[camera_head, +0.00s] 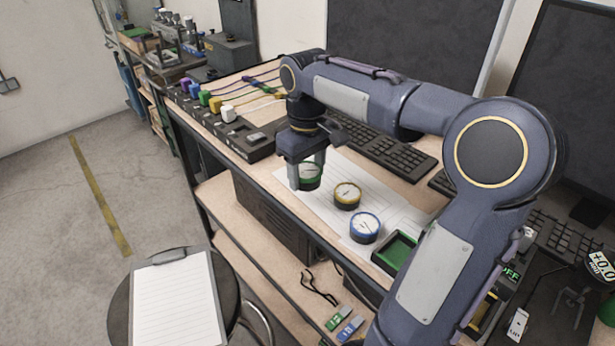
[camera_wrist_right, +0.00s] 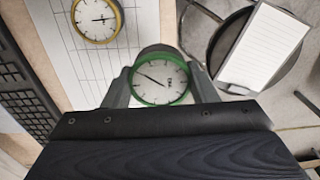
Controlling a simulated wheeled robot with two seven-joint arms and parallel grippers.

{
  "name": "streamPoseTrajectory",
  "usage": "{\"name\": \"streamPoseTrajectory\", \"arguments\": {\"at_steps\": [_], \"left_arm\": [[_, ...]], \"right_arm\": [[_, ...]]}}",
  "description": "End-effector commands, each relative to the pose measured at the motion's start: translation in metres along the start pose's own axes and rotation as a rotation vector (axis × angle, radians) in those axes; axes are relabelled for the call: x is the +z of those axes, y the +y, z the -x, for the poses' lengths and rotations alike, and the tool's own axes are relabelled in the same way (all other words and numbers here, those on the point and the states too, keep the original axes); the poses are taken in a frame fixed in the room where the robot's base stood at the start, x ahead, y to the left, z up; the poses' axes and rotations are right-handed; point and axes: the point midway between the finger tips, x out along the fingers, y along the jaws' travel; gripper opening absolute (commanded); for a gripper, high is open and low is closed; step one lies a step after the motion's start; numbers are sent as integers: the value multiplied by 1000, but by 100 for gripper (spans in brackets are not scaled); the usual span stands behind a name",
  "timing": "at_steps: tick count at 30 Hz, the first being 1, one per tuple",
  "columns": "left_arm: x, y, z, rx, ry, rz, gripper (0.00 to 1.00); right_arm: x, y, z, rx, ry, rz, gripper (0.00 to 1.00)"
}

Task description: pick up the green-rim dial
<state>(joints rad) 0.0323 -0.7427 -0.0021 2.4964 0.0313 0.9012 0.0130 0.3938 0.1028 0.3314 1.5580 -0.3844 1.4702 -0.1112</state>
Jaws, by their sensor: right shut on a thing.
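The green-rim dial (camera_head: 311,177) is at the far left of a row of dials, over the white paper near the bench's front edge. My right gripper (camera_head: 306,172) is shut on it, with a finger on each side. In the right wrist view the green-rim dial (camera_wrist_right: 160,82) sits between the fingertips, its white face toward the camera. I cannot tell whether it touches the paper. My left gripper is not in view.
A yellow-rim dial (camera_head: 347,195) and a blue-rim dial (camera_head: 365,227) lie on the paper to the right. A green-lined tray (camera_head: 397,252) is beyond them. Keyboards (camera_head: 390,150) lie behind. A power strip with colored plugs (camera_head: 228,113) is at left. A stool with a clipboard (camera_head: 176,300) stands in front.

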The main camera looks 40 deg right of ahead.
Motion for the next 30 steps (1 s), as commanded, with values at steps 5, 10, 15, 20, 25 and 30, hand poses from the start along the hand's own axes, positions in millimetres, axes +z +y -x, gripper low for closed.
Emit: {"name": "streamPoseTrajectory", "arguments": {"at_steps": [5, 10, 15, 20, 25, 30], "left_arm": [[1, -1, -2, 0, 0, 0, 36], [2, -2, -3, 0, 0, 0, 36], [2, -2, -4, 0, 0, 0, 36], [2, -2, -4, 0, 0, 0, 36], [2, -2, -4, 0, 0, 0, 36], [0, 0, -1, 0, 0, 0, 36]], "right_arm": [[27, -28, 29, 2, 5, 4, 28], [50, -51, 44, 1, 3, 2, 28], [66, -67, 54, 1, 2, 1, 28], [73, -74, 58, 0, 0, 1, 28], [74, -76, 59, 0, 0, -1, 28], [58, -74, 48, 5, -7, -10, 28]]}}
